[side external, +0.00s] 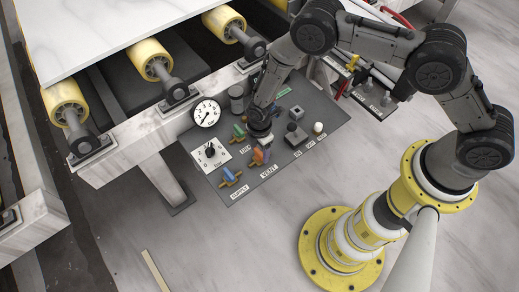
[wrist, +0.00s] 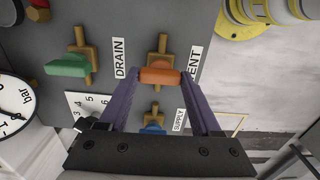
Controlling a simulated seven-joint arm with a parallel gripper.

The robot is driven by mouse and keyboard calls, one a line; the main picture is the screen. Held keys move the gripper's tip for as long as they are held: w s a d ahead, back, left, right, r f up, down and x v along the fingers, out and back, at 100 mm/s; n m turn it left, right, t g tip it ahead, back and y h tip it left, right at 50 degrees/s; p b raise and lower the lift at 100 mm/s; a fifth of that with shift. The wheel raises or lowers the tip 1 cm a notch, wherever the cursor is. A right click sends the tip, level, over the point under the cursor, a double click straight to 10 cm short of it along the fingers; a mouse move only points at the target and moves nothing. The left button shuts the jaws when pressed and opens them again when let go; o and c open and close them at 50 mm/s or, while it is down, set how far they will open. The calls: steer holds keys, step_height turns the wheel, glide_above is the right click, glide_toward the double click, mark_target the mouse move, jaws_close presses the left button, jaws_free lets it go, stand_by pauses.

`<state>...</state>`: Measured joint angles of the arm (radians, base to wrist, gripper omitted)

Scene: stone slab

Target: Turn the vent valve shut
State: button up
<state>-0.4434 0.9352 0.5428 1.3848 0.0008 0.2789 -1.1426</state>
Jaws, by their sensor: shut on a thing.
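The vent valve has an orange handle (wrist: 160,75) on a brass body (wrist: 162,45), beside a partly covered label ending in "ENT". In the wrist view the handle lies crosswise to the brass body. My gripper (wrist: 160,78) has its two purple fingers at either end of the orange handle and is shut on it. In the side view the orange handle (side external: 258,157) shows just below my gripper (side external: 262,141), near the VENT label (side external: 267,171). The fingertips' exact contact is hard to see there.
The green-handled DRAIN valve (wrist: 68,65) and blue-handled SUPPLY valve (wrist: 154,129) flank the vent valve. A round gauge (side external: 206,112), a white dial plate (side external: 210,153) and a grey block (side external: 295,134) are close by on the dark panel (side external: 327,111). Rollers stand behind.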

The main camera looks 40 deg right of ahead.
mark_target(260, 152)
steer(key=o, duration=1.4)
step_height(260, 152, up, 14)
steer(key=shift+f, duration=0.1)
